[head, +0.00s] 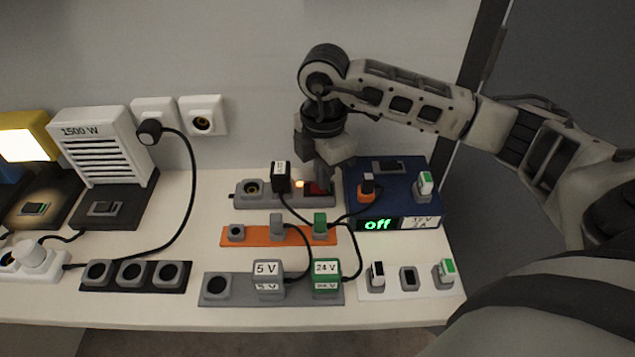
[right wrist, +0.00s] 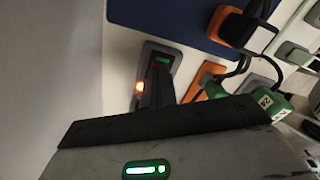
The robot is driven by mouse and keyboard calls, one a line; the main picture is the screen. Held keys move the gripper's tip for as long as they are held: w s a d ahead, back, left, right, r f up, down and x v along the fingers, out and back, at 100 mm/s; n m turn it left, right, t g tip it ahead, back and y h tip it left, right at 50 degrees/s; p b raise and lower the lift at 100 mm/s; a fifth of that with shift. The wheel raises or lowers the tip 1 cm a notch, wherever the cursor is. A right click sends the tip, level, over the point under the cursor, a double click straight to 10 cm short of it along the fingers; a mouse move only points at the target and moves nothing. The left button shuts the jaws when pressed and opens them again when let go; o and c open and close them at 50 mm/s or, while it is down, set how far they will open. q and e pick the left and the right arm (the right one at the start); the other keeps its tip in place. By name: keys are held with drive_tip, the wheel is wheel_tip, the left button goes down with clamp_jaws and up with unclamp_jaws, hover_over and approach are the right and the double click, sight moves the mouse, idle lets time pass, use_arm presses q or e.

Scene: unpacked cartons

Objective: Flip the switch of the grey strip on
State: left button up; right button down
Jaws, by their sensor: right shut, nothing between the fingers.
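The grey strip (head: 239,194) lies at the back of the table against the wall. It has a socket at its left, a black plug (head: 281,177) in it, a lit orange lamp (head: 299,184) and a dark red switch (head: 317,188) near its right end. My right gripper (head: 322,177) is shut and empty, pointing down over the switch and partly hiding it. In the right wrist view the fingers (right wrist: 158,85) reach to the strip beside the glowing lamp (right wrist: 139,87), and a green patch (right wrist: 162,59) shows past them. I cannot tell whether they touch. My left gripper is out of view.
A blue box (head: 420,204) with a display reading "off" stands close right of the gripper. An orange strip (head: 256,236) with plugs and cables lies in front. Another grey strip (head: 238,297) holds 5 V and 24 V adapters. A white heater (head: 95,140) stands left.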

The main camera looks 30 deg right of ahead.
drive_tip(key=shift+r+p, duration=2.35)
drive_tip(key=shift+r, duration=0.95)
